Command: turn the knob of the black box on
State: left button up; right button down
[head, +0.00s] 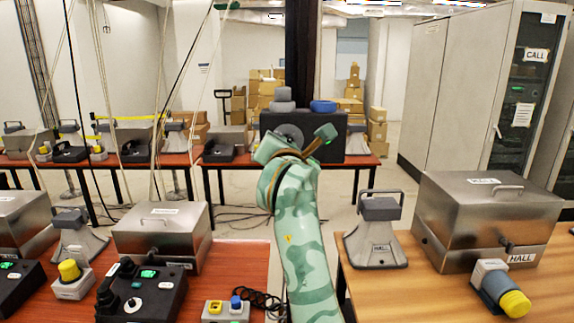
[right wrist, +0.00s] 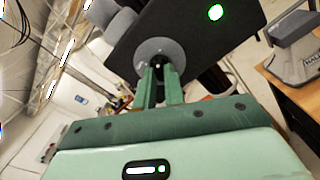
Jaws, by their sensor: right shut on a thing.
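The black box (head: 345,130) stands at the middle of the head view, by the far red-brown tables. Its round grey knob (head: 291,131) is on the front face, partly hidden by my right arm. A small green light shows on the box front in the right wrist view. There the box (right wrist: 245,30) is tilted and the grey knob (right wrist: 150,50) is at the tips of my right gripper (right wrist: 161,72). The green fingers are close together and shut on the knob. My left gripper is not in view.
A grey block (head: 284,97) and a blue ring (head: 323,106) are on top of the box. A metal HALL box (head: 485,205) and grey phone stand (head: 377,245) are on the right table. A black control box (head: 141,295) and metal box (head: 162,235) are on the left table.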

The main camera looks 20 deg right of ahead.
jog(key=m+b, duration=0.2)
jog(key=shift+m+b, duration=0.3)
jog(key=shift+b, duration=0.1)
dwell(0.3)
jog(key=c, duration=1.5)
grip_release()
jog(key=shift+a, duration=0.1)
